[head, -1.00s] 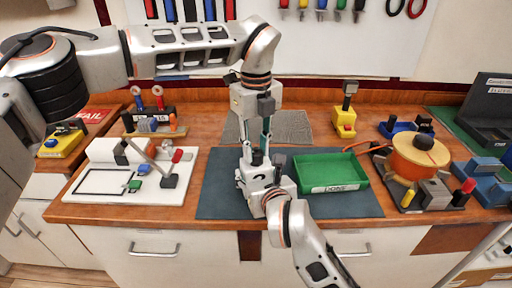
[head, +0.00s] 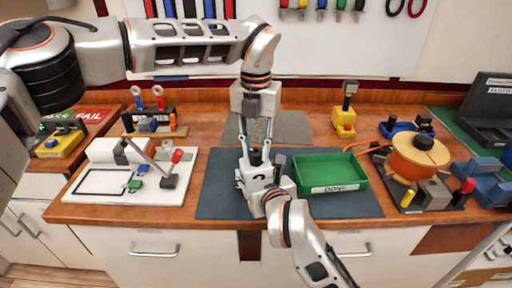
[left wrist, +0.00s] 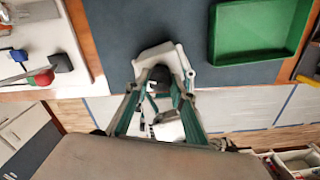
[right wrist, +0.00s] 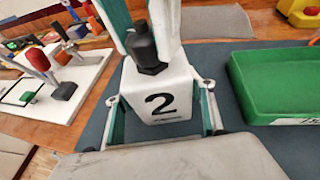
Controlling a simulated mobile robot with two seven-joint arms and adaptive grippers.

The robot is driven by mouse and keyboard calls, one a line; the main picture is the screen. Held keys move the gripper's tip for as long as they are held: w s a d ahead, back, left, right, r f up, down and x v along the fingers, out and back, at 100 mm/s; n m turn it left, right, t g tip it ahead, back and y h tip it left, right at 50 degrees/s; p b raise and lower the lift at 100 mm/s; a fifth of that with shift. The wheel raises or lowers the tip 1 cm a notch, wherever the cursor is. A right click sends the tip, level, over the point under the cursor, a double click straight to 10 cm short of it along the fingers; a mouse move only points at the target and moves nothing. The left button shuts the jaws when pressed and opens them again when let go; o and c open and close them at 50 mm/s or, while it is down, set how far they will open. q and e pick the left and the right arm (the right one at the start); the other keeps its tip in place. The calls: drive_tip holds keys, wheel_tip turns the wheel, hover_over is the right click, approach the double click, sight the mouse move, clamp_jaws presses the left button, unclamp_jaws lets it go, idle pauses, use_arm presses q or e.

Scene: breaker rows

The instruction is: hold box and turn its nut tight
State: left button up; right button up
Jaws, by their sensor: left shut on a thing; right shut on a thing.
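A white box (right wrist: 158,92) marked "2" stands upright over the dark mat. My right gripper (right wrist: 162,98) is shut on its sides from the front. In the head view my right gripper (head: 258,180) hides most of the box. A black nut (right wrist: 147,48) sits on top of the box; it also shows in the left wrist view (left wrist: 160,78). My left gripper (head: 254,148) reaches down from above, and its fingers are shut around the nut. How tight the nut sits cannot be seen.
A green tray (head: 332,188) labelled DONE lies just right of the box. A white board with a lever (head: 168,181) lies to the left. An orange round reel (head: 418,160) stands at the right. Bare mat (head: 218,190) shows left of the box.

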sight(256, 151)
use_arm(q)
drive_tip(key=shift+m, duration=0.6)
use_arm(e)
drive_tip(key=shift+f, duration=0.1)
use_arm(q)
drive_tip(key=o, duration=1.1)
wheel_tip(256, 151, up, 12)
idle(0.3)
use_arm(e)
drive_tip(key=o, duration=1.6)
drive_tip(key=shift+c, duration=0.2)
